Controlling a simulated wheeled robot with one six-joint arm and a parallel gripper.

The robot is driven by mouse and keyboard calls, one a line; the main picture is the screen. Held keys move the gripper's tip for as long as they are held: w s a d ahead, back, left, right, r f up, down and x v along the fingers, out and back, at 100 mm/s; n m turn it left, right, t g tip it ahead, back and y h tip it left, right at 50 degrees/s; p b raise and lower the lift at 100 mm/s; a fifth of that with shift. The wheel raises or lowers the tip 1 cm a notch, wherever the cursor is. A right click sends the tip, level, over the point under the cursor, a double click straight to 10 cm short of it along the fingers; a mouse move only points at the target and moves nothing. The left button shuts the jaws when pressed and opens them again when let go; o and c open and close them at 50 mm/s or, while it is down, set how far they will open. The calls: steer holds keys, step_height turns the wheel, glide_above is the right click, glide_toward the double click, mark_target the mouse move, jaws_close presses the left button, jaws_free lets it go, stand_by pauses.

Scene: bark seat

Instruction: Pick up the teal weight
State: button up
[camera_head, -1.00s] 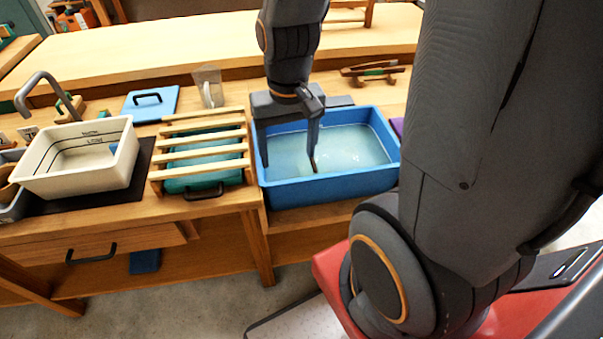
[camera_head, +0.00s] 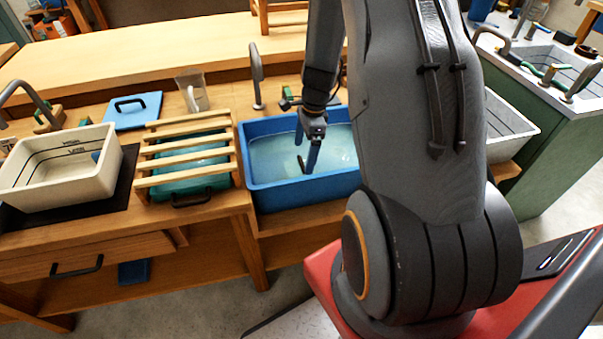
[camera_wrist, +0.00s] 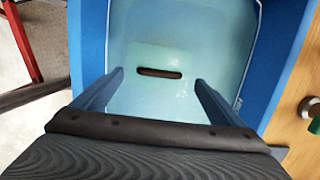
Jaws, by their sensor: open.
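My gripper (camera_head: 306,160) is open and points down into the blue tub (camera_head: 262,199), which holds pale, clear liquid. In the wrist view the two fingers stand wide apart, with my gripper (camera_wrist: 159,78) over the tub's pale inside. A short dark bar or slot (camera_wrist: 160,73) shows between the fingertips, low in the tub. A teal box (camera_head: 190,183) with a dark handle sits under wooden slats left of the tub. Nothing is seen held in the gripper.
A cream basin (camera_head: 60,180) stands at the left, and a blue lid (camera_head: 132,110) lies behind the slatted rack (camera_head: 185,150). A clear jug (camera_head: 192,90) stands behind the rack. The tub's blue walls rise around the fingers. A grey basin (camera_head: 505,130) is at the right.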

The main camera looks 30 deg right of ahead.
mark_target(302, 162)
steer(key=shift+w+a+f+p, duration=0.1)
steer(key=shift+a+f+p, duration=0.1)
steer(key=shift+f, duration=0.75)
steer(key=shift+s+a+f+p, duration=0.1)
steer(key=shift+f+p, duration=0.1)
steer(key=shift+f, duration=0.75)
steer(key=shift+w+a+f+p, duration=0.1)
steer(key=shift+f+p, duration=0.1)
steer(key=shift+f, duration=0.75)
steer(key=c, duration=1.7)
steer(key=shift+r, duration=0.15)
steer(key=shift+c, duration=0.2)
